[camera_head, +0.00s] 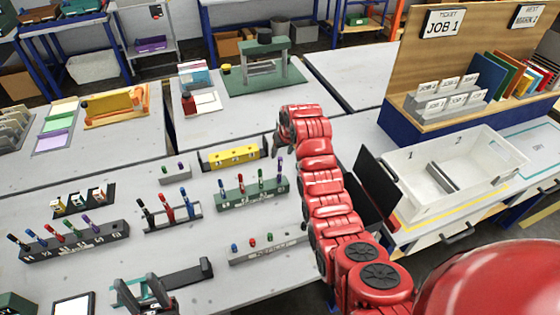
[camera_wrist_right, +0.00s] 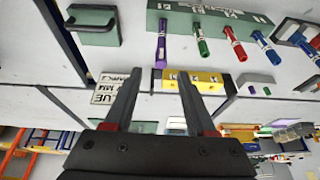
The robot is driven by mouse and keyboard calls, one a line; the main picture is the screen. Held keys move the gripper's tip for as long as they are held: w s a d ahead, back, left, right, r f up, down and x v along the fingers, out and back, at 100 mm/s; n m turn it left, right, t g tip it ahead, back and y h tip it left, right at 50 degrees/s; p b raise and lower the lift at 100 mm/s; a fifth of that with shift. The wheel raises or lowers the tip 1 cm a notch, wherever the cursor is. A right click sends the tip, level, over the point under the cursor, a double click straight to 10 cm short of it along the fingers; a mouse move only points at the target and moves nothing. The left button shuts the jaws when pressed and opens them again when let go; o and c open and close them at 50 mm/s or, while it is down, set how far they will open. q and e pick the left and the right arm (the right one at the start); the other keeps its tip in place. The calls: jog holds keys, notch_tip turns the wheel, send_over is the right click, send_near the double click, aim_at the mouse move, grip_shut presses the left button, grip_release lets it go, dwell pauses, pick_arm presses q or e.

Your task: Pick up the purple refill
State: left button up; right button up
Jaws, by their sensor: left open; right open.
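A green rack (camera_head: 252,197) holds several coloured refills standing upright. The purple refill (camera_head: 280,166) stands at its right end. In the right wrist view the purple refill (camera_wrist_right: 162,44) is at the left end of the row, beside a green one, just beyond my fingertips. My right gripper (camera_wrist_right: 160,73) is open and empty, with a gap between its fingers and the purple refill. In the head view my right gripper (camera_head: 277,140) is mostly hidden by its wrist, above the table behind the rack. My left gripper (camera_head: 143,282) is open and empty at the table's front left.
A yellow block (camera_head: 234,155) and a small grey block (camera_head: 175,173) lie behind the rack. A grey rack (camera_head: 268,249) with short coloured pieces is in front. Another pen stand (camera_head: 172,220) and a dark pen rack (camera_head: 72,244) stand left. A white bin (camera_head: 455,180) is at right.

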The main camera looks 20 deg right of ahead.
aim_at(280, 159)
jog(key=p+x, duration=0.3)
jog(key=shift+s+a+f, duration=0.1)
jog(key=shift+s+f, duration=0.05)
jog(key=shift+f, duration=0.25)
jog(key=shift+x, duration=0.9)
grip_shut()
